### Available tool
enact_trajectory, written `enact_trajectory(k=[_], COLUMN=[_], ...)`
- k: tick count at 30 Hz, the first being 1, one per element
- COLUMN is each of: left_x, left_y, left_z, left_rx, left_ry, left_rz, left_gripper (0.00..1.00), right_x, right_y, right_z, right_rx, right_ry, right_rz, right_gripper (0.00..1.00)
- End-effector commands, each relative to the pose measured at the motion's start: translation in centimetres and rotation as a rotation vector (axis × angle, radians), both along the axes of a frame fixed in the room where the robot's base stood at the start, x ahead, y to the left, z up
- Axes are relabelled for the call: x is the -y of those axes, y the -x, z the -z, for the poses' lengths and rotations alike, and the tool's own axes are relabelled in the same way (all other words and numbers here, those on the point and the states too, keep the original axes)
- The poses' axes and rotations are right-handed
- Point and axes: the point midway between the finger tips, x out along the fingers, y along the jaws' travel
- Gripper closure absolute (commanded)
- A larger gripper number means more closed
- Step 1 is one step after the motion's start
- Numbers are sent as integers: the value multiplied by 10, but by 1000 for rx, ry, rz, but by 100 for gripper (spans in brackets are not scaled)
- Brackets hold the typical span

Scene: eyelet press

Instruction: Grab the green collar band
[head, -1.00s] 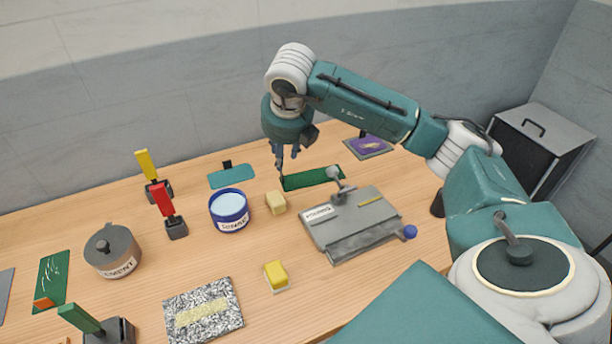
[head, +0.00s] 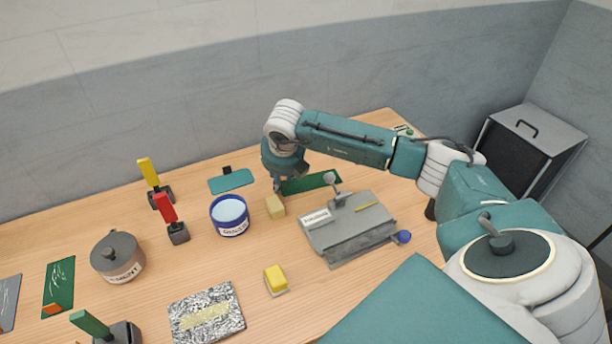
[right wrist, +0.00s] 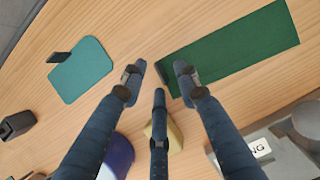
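A long, flat dark green strip (head: 310,183) lies on the table behind the press; it also shows in the right wrist view (right wrist: 232,50), with a dark bar at its left end. My right gripper (head: 278,188) is low over the table near that left end. In the right wrist view its three fingers (right wrist: 160,77) are spread and empty, with the bar close by between the tips. I cannot tell whether they touch it. Another green piece (head: 86,321) stands upright in a dark holder at the front left. My left gripper is not in view.
The grey press (head: 345,240) stands right of the gripper. A tan block (head: 275,207) and blue-rimmed tub (head: 229,230) are close in front. A teal board (head: 231,180) lies to the left. Red (head: 166,207) and yellow (head: 148,171) pieces stand in holders.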

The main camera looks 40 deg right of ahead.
Motion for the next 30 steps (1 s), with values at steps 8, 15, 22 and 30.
enact_trajectory(k=[8, 15, 22, 30], left_x=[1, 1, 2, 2], left_y=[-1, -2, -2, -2], left_z=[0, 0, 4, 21], left_rx=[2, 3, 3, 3], left_ry=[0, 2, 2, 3], left_rz=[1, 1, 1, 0], left_gripper=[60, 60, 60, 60], right_x=[0, 0, 0, 0], right_y=[0, 0, -1, -2], right_z=[-1, -1, -12, -66], right_rx=[0, 1, 4, 10], right_ry=[-1, -1, -1, -1], right_rz=[0, 0, 0, -1], right_gripper=[100, 100, 100, 100])
